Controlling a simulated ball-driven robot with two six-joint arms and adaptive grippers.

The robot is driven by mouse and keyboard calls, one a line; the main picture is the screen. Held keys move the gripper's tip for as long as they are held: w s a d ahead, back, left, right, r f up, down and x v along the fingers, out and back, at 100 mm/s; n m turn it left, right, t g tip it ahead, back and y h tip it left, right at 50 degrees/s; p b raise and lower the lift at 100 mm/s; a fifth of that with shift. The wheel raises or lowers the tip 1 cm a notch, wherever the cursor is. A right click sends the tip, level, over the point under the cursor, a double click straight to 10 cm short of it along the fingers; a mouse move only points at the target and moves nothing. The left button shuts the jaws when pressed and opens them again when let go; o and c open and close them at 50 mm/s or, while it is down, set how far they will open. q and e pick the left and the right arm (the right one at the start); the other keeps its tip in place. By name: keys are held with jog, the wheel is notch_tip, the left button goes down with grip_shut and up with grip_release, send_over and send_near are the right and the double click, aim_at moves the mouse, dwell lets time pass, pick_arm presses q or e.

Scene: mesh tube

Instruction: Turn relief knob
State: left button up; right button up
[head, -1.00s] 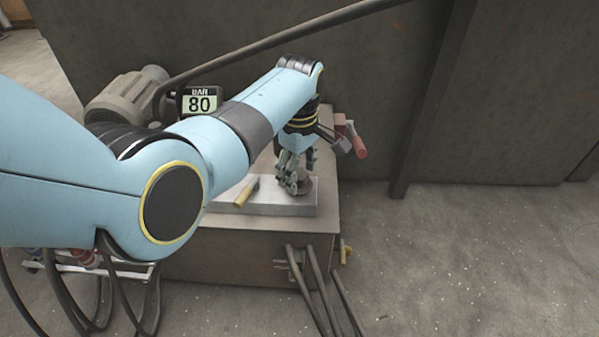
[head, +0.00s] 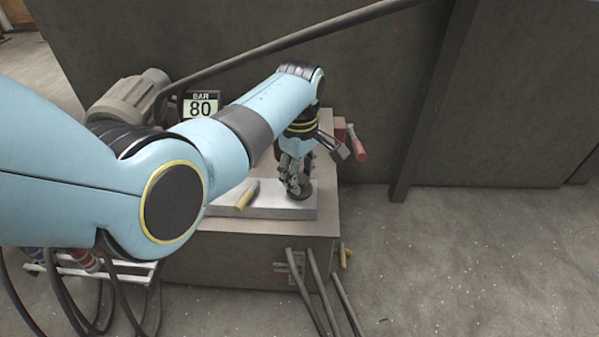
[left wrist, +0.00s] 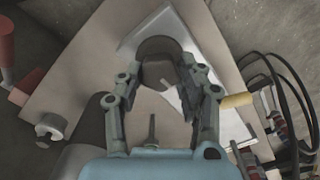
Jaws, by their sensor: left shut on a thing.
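The relief knob is a dark round knob (head: 304,194) on the bright metal block (head: 268,200). My left gripper (head: 298,188) points down at it, shut on the knob. In the left wrist view the dark knob (left wrist: 160,50) sits between the two fingertips of my left gripper (left wrist: 163,78), and they partly cover its near side. The display (head: 200,107) behind my arm reads 80 BAR. My right gripper is not in view.
A yellow-handled lever (head: 245,196) lies on the same block, left of the knob. A red handle (head: 358,147) sticks out at the cabinet's back right. Dark hoses (head: 320,290) hang from the cabinet front (head: 225,262). The floor to the right is clear.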

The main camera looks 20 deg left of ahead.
pick_arm(q)
jog(key=m+p, duration=0.2)
jog(key=shift+r+m, duration=0.15)
jog(key=shift+m, duration=0.25)
jog(key=m+p, duration=0.1)
jog(key=m, duration=0.2)
jog(key=shift+m, duration=0.6)
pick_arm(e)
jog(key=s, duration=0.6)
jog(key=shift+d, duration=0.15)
pick_arm(q)
jog(key=shift+f, duration=0.2)
jog(key=o, duration=1.1)
jog(key=shift+o, duration=0.2)
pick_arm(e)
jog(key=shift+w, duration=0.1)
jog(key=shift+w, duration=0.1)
